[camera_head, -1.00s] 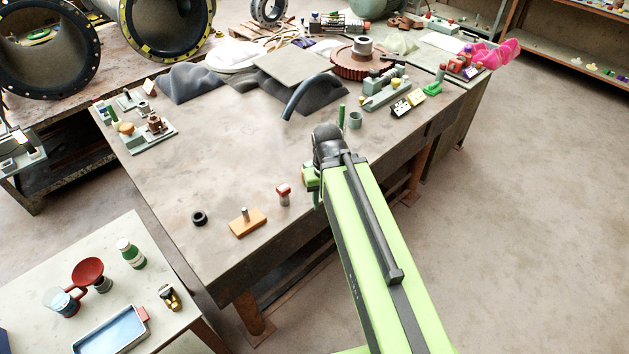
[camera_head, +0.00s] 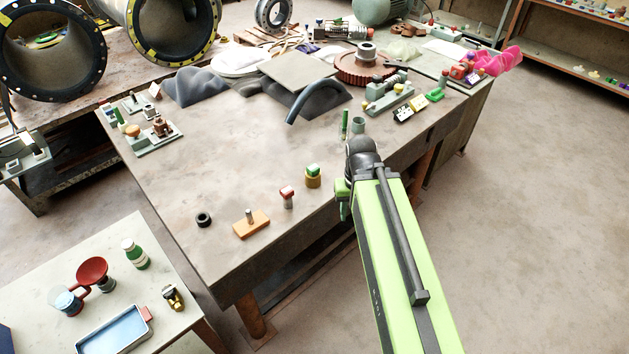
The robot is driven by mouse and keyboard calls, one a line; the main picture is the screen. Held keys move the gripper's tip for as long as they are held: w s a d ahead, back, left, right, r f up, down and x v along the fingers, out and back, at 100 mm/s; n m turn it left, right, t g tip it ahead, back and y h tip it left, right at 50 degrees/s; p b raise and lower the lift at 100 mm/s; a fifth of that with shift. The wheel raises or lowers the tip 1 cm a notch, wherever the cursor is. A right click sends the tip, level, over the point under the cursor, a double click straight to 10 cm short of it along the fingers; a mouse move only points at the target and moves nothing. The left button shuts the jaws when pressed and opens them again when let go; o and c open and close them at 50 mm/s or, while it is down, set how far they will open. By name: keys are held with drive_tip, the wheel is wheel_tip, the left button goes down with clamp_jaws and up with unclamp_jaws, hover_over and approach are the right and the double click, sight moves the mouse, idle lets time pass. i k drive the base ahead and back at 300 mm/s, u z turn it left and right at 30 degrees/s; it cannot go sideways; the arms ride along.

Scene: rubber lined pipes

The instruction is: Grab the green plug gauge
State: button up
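A short piece with a green top (camera_head: 313,170) sits in or on a brass-coloured round base near the right edge of the workbench; it looks like the green plug gauge. A similar piece with a red top (camera_head: 287,192) and a grey lower part stands to its left. A thin upright green rod (camera_head: 344,122) stands farther back beside a grey-green cup (camera_head: 358,123). My green arm reaches in from the lower right. The end of my arm, with my gripper (camera_head: 342,205), is right of the green-topped piece and apart from it in the picture. The fingers are not clearly visible.
An orange block with a peg (camera_head: 251,224) and a black ring (camera_head: 204,219) lie on the workbench (camera_head: 225,180) to the left. A curved dark pipe (camera_head: 306,101) rests farther back. The middle of the bench is clear. A side table (camera_head: 60,275) stands at the lower left.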

sight(313, 169)
drive_tip(key=z, duration=0.1)
drive_tip(key=k, duration=0.95)
drive_tip(key=u, duration=1.3)
drive_tip(key=i, duration=1.65)
drive_tip(key=u, duration=0.05)
